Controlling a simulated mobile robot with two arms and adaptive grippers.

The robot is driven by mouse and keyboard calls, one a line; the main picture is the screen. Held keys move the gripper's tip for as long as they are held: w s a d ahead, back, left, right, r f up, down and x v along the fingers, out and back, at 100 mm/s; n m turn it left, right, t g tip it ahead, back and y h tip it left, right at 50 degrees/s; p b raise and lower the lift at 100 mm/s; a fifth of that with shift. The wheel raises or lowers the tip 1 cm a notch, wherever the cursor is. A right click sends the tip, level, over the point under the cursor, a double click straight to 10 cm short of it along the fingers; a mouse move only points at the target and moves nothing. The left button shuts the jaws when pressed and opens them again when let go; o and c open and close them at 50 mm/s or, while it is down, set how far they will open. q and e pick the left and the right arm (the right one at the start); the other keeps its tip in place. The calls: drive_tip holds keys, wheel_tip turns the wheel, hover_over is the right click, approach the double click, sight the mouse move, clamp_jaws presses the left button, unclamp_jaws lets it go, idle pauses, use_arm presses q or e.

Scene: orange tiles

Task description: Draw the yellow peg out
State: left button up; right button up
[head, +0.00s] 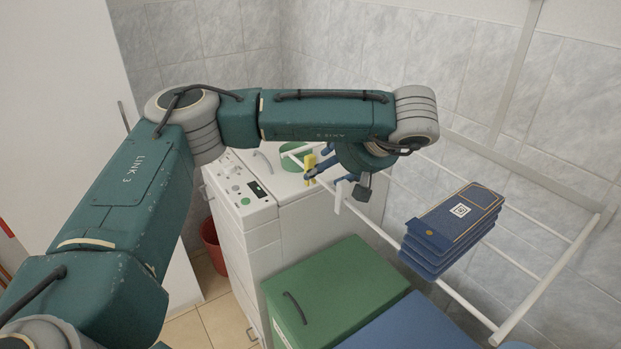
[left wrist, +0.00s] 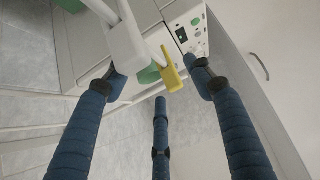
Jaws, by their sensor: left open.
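The yellow peg (head: 310,166) sits at the far end of a white bar of the drying rack, above the white machine. It also shows in the left wrist view (left wrist: 171,73), at the end of a white bar. My left gripper (head: 319,171) is open beside the peg; its blue fingers reach towards it. In the left wrist view the peg lies between the spread fingers of the gripper (left wrist: 160,85), apparently not gripped. Whether any finger touches it cannot be told. My right gripper is not in view.
A white piece (head: 339,195) hangs on the rack bar close to my gripper. The white machine (head: 270,222) stands below, with a green cabinet (head: 335,290) in front. A red bucket (head: 211,240) stands left.

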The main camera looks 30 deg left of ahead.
use_arm(q)
drive_tip(key=shift+x, duration=1.2)
drive_tip(key=shift+w+a+p, duration=0.3)
drive_tip(key=shift+a+p, duration=0.05)
drive_tip(key=shift+a, duration=0.2)
drive_tip(key=p+x, duration=0.1)
drive_tip(key=x, duration=0.2)
drive_tip(key=shift+w+a, duration=0.2)
drive_tip(key=shift+a, duration=0.15)
drive_tip(key=shift+w+a+f, duration=0.15)
drive_tip(key=shift+a+f, duration=0.1)
drive_tip(key=shift+f, duration=0.1)
drive_tip(key=shift+d, duration=0.1)
drive_tip(key=shift+c, duration=0.3)
drive_tip(key=c, duration=0.8)
